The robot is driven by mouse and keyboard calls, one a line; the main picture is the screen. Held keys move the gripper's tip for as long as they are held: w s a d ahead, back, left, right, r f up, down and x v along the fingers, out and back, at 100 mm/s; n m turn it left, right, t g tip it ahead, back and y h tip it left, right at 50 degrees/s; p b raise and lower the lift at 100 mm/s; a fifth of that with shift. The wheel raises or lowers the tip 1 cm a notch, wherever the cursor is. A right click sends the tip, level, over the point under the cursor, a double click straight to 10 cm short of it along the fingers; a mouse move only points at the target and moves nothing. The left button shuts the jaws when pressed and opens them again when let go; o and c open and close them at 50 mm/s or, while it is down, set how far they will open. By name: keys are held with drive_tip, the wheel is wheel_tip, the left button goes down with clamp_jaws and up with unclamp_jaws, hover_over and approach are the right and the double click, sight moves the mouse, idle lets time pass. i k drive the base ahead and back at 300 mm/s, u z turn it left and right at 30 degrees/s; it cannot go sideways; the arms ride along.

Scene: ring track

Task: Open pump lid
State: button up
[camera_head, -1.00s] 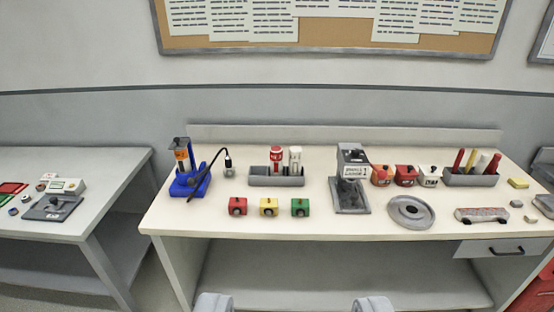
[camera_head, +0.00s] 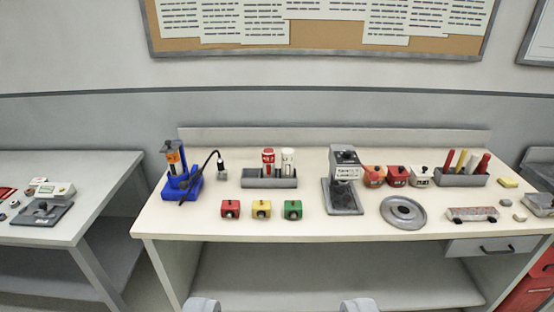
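On the workbench (camera_head: 300,220), a blue stand (camera_head: 181,187) at the left holds an orange-labelled cylinder (camera_head: 174,158) with a dark top and a black hose. A grey machine (camera_head: 343,167) with a white label and a dark knobbed top stands right of centre. I cannot tell for certain which of these is the pump; both tops look closed. My gripper (camera_head: 280,305) shows only as two grey fingertips at the bottom edge. They are wide apart with nothing between them, in front of the bench and away from both devices.
Red, yellow and green blocks (camera_head: 261,208) sit near the front edge. A grey rack (camera_head: 269,179) holds two bottles. Small labelled containers (camera_head: 397,175), a tool tray (camera_head: 461,179) and a round grey disc (camera_head: 403,211) are on the right. Another table (camera_head: 100,165) stands left.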

sight(170, 147)
drive_tip(key=u, duration=0.35)
drive_tip(key=i, duration=0.6)
drive_tip(key=u, duration=0.35)
drive_tip(key=i, duration=1.75)
drive_tip(key=z, duration=0.65)
